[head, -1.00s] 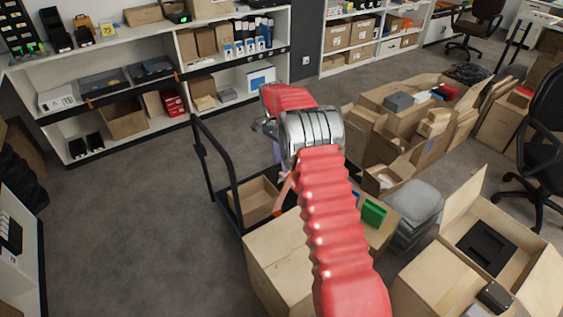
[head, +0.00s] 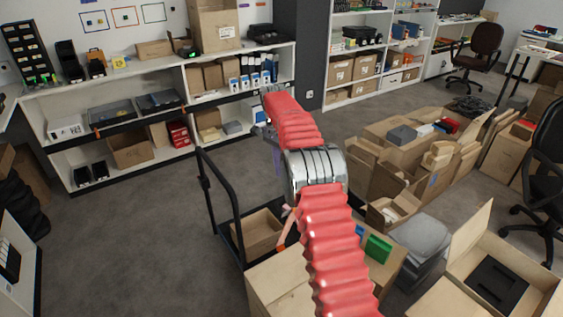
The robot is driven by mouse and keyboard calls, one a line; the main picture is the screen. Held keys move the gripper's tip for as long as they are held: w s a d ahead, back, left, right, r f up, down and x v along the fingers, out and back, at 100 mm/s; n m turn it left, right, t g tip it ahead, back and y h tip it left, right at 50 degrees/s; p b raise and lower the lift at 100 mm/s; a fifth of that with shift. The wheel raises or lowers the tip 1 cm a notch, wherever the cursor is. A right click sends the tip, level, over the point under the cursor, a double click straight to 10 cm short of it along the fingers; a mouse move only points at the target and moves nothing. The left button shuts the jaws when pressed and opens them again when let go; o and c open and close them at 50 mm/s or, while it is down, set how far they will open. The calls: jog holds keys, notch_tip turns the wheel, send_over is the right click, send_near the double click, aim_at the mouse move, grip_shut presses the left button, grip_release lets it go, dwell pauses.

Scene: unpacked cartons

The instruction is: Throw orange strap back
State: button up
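A thin orange strap-like piece (head: 286,232) shows just left of my red arm, above the edge of an open carton (head: 262,280). Its far end is hidden behind the arm. A narrow purple piece (head: 278,160) shows beside the silver joint; I cannot tell what it belongs to. My gripper is at the far end of the arm, where a small grey part (head: 260,132) shows under the upper red segment. Its fingers are mostly hidden, so I cannot tell whether they are open or hold anything.
A black cart (head: 222,205) with an upright handle carries a small open box (head: 258,230). A green block (head: 377,248) lies at the carton right of my arm. Cartons crowd the right; shelves (head: 115,142) line the back. Floor at left (head: 125,240) is clear.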

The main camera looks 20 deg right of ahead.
jog(key=shift+w+a+r, duration=0.1)
jog(key=shift+w+r, duration=0.1)
jog(key=shift+r, duration=0.7)
jog(key=shift+w+a+r, duration=0.1)
jog(key=shift+w+r, duration=0.05)
jog(key=shift+r, duration=0.75)
